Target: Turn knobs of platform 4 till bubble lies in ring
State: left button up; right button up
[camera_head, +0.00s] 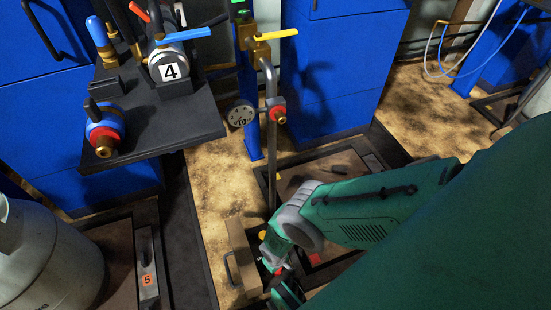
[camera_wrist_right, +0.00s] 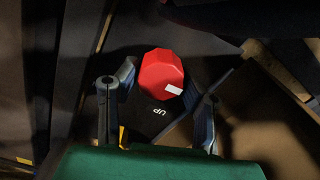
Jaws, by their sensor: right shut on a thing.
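My right gripper (camera_head: 281,280) reaches down to the low platform at the bottom centre of the head view. In the right wrist view its two dark fingers stand on either side of a red faceted knob (camera_wrist_right: 161,73) with a white patch, and it is shut on this knob. Another red part (camera_head: 315,259) shows on the platform beside my arm. A "4" label (camera_head: 171,72) is on a grey cylinder at the upper left. I see no bubble or ring. My left gripper is not in view.
A vertical grey pipe (camera_head: 271,165) with a gauge (camera_head: 241,115) rises beside my right arm. A black shelf (camera_head: 155,125) with valves is at the upper left. A grey tank (camera_head: 45,255) stands at the lower left, near a "5" label (camera_head: 147,280). Blue cabinets (camera_head: 335,70) stand behind.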

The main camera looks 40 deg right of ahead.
jog(key=o, duration=1.1)
jog(key=shift+w, duration=0.1)
jog(key=shift+o, duration=0.2)
jog(key=shift+r, duration=0.1)
jog(key=shift+w+r, duration=0.1)
jog(key=shift+r, duration=0.65)
notch_tip(320, 180, up, 10)
jog(key=shift+r, duration=0.15)
jog(key=shift+a, duration=0.1)
